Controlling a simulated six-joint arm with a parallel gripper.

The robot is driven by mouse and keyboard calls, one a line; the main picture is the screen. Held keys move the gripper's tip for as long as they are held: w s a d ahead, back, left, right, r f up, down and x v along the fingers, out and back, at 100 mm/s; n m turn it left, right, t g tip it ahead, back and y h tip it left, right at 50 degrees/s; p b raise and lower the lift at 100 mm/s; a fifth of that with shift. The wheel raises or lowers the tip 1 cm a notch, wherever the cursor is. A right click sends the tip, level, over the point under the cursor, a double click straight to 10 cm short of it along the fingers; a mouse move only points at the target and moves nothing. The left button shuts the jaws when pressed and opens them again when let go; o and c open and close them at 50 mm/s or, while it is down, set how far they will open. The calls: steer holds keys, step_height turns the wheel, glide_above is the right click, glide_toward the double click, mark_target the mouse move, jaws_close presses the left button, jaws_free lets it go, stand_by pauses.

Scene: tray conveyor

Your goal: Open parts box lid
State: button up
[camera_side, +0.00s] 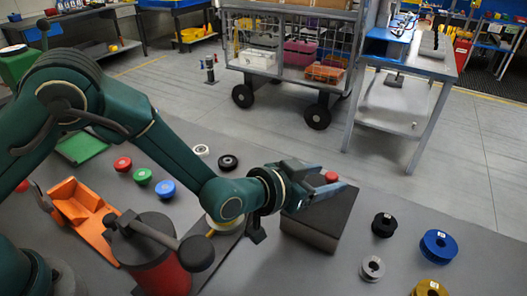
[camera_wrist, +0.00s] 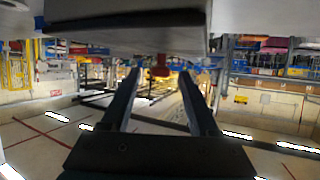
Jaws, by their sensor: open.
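The parts box (camera_side: 312,232) is a grey box with a flat dark lid (camera_side: 335,207), standing on the grey table right of the middle. A red knob (camera_side: 331,177) shows at the lid and between my fingers in the wrist view (camera_wrist: 160,71). My gripper (camera_side: 322,182) reaches in from the left, low over the lid, and hides part of it. Its two fingers (camera_wrist: 159,76) are apart, one on each side of the knob. I cannot tell whether they touch it. The lid appears closed. The wrist view appears upside down, with the box along its top.
Black (camera_side: 383,224), blue (camera_side: 439,245) and silver (camera_side: 372,268) spools stand right of the box. A red canister (camera_side: 160,262) and an orange holder (camera_side: 78,208) stand at the left. Small coloured discs lie behind my arm. A cart (camera_side: 290,60) stands beyond the table.

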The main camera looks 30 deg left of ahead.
steer(key=shift+w+f, duration=0.1)
steer(key=shift+w, duration=0.1)
jaws_close()
stand_by(1.4)
